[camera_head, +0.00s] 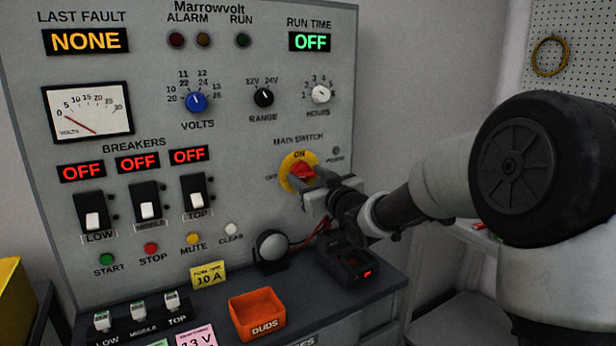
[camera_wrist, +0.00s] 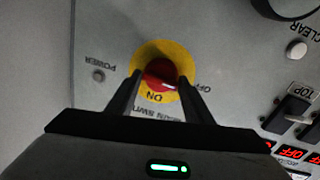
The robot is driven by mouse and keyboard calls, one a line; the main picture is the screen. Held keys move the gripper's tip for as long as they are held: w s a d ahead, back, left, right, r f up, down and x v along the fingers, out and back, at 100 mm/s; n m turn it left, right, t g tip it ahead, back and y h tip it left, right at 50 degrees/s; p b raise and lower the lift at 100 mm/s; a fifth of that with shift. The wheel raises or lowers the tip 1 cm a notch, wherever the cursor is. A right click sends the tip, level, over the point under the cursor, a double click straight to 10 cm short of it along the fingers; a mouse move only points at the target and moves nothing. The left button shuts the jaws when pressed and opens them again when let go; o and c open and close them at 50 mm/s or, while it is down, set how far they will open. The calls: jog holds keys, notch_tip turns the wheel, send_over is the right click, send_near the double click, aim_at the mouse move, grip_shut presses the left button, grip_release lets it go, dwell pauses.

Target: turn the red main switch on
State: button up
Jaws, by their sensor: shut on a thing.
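The red main switch (camera_head: 303,173) sits on a round yellow plate (camera_head: 287,181) on the grey panel, with ON above it and OFF to its left. My gripper (camera_head: 313,184) reaches it from the right and covers part of it. In the wrist view, upside down, the red switch (camera_wrist: 158,73) lies between the two fingers of my gripper (camera_wrist: 161,82), which are shut on it. A pale mark on the switch points towards the OFF side. The POWER lamp (camera_head: 337,152) looks grey and unlit.
Three breaker displays (camera_head: 138,162) read OFF, and the run time display (camera_head: 310,41) reads OFF. A dark shelf (camera_head: 215,299) below the panel holds an orange DUDS bin (camera_head: 257,313) and a black device (camera_head: 348,262). A round grey part (camera_head: 272,246) stands below the switch.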

jog(key=m+p, duration=0.3)
jog(key=shift+a+r+g, duration=0.1)
jog(key=shift+r+g, duration=0.1)
jog(key=shift+g, duration=0.1)
jog(key=m+p, duration=0.4)
jog(key=m, duration=0.1)
jog(key=shift+m+p, duration=0.3)
jog(key=shift+p, duration=0.05)
jog(key=m+p, duration=0.4)
jog(key=shift+r+g+y, duration=0.1)
jog(key=shift+g+y, duration=0.2)
jog(key=shift+g, duration=0.1)
jog(key=shift+w+m+p, duration=0.1)
jog(key=shift+m+p, duration=1.2)
jog(key=shift+m, duration=0.6)
jog(key=o, duration=0.8)
jog(key=shift+o, duration=0.2)
jog(key=shift+d, duration=0.2)
